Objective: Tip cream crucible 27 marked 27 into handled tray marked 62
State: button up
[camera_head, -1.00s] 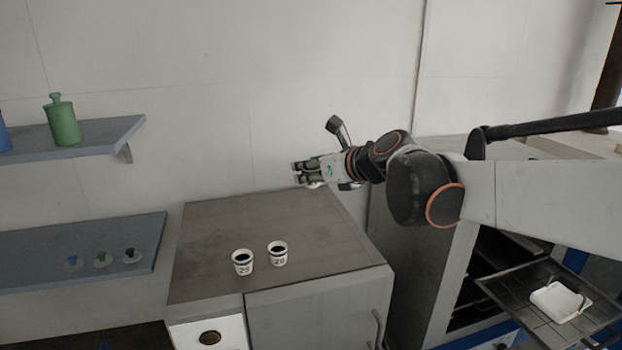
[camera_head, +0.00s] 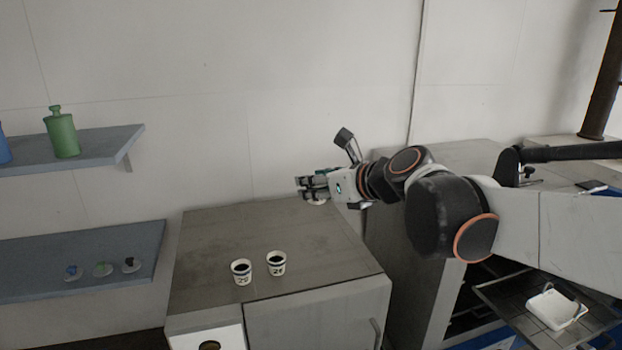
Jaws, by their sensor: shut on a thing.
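My gripper (camera_head: 312,188) is above the back right part of the grey cabinet top, near the wall. It is shut on a small pale thing (camera_head: 317,202), of which only a sliver shows below the fingers. It looks like the cream crucible, but its number cannot be read. A white handled tray (camera_head: 548,312) lies at the lower right on a dark pulled-out rack, far from my gripper. Its mark cannot be read.
Two other cream crucibles with dark contents, one marked 29 (camera_head: 241,279) and one beside it (camera_head: 277,269), stand upright on the cabinet top (camera_head: 215,230). Wall shelves on the left hold a green bottle (camera_head: 62,137) and small knobbed items. The dark rack (camera_head: 500,300) sticks out from the open unit.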

aim_at(317, 187)
jog(key=shift+s+d+r+p, duration=0.2)
jog(key=shift+s+r+p, duration=0.1)
jog(key=shift+s, duration=0.45)
jog(key=shift+s+d+r+p, duration=0.15)
jog(key=shift+s+d+p, duration=0.15)
jog(key=shift+s, duration=0.4)
jog(key=shift+s+d+r+p, duration=0.15)
jog(key=shift+s+r+p, duration=0.15)
jog(key=shift+s, duration=0.45)
jog(key=shift+f, duration=0.1)
jog(key=shift+d, duration=0.1)
